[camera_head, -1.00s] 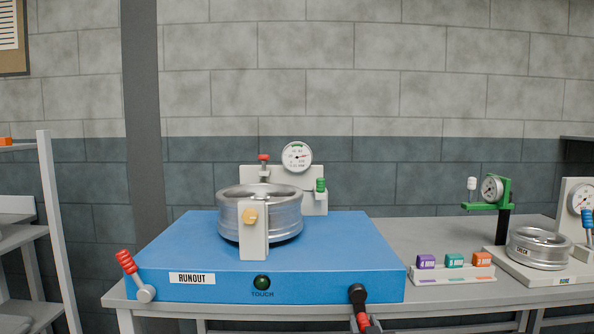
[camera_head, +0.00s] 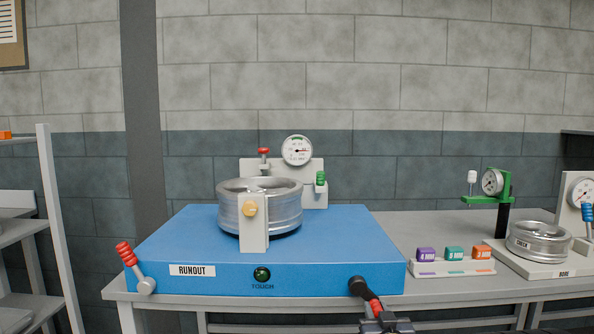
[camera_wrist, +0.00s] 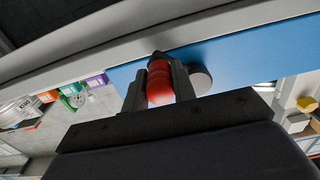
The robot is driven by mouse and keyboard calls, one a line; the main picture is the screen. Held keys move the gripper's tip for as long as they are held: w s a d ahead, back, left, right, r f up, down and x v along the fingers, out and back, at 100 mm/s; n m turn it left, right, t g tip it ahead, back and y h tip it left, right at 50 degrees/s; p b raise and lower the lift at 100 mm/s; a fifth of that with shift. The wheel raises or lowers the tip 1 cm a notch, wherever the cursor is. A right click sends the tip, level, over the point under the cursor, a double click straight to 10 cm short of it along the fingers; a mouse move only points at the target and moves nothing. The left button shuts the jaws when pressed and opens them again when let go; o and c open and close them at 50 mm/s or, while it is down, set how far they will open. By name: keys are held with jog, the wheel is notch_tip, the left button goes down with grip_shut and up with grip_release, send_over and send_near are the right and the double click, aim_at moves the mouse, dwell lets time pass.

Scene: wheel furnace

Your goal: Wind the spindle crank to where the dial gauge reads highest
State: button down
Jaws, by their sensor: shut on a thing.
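The spindle crank's black hub (camera_head: 357,286) is on the right front of the blue RUNOUT bench (camera_head: 320,265). Its red grip (camera_head: 375,305) points down and right. My gripper (camera_head: 377,313) is shut on the red grip. In the wrist view the red grip (camera_wrist: 160,84) sits between my gripper's dark fingers (camera_wrist: 160,90). The dial gauge (camera_head: 297,150) stands behind the silver wheel (camera_head: 283,207). Its needle points roughly right; the exact reading is too small to tell.
Coloured blocks (camera_head: 454,253) sit on a rack to the right. A second wheel (camera_head: 538,242) and a green gauge stand (camera_head: 505,190) are farther right.

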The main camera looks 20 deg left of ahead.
jog(key=shift+r, duration=0.1)
jog(key=shift+w+d+r+p, duration=0.1)
jog(key=shift+d+r+p, duration=0.2)
jog(key=shift+r, duration=0.4)
jog(key=shift+w+d+r+p, duration=0.1)
jog(key=shift+d+r, duration=0.3)
jog(key=shift+r, duration=0.3)
jog(key=c, duration=1.3)
grip_release()
jog(key=shift+f, duration=0.1)
jog(key=shift+s, duration=0.15)
jog(key=shift+s+d+f+b, duration=0.1)
jog(key=shift+s+d+b, duration=0.05)
jog(key=shift+s+b, duration=0.4)
jog(key=b+v, duration=0.2)
jog(key=v, duration=0.3)
jog(key=shift+s, duration=0.3)
jog(key=shift+w, duration=0.1)
